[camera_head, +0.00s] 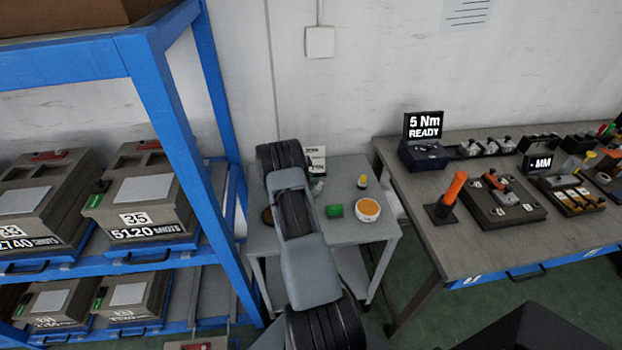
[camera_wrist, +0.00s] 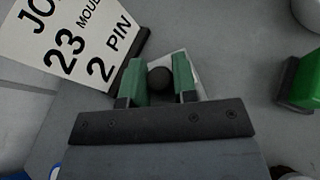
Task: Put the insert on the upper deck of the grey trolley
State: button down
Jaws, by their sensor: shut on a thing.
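The grey trolley (camera_head: 378,232) stands between the blue rack and the workbench, with its upper deck partly covered by my arm. My gripper (camera_wrist: 160,78) shows in the wrist view with green fingers shut on the insert, of which I see a dark round knob (camera_wrist: 160,80) and a pale part (camera_wrist: 187,66) behind it. The grey deck surface (camera_wrist: 235,60) lies below the gripper; whether the insert touches it I cannot tell. In the head view the gripper and insert are hidden behind my arm.
A green object (camera_head: 334,210), an orange-topped round tin (camera_head: 367,208) and a yellow-capped bottle (camera_head: 363,182) stand on the deck. The blue rack (camera_head: 190,150) is left; the workbench (camera_head: 430,210) is right.

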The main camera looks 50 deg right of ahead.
dwell(0.3)
jog(key=c, duration=0.9)
grip_release()
jog(key=shift+f, duration=0.1)
jog(key=shift+r, duration=0.25)
jog(key=b+v, duration=0.1)
jog(key=v, duration=1.1)
jog(key=shift+f+b, duration=0.2)
jog(key=shift+b, duration=0.15)
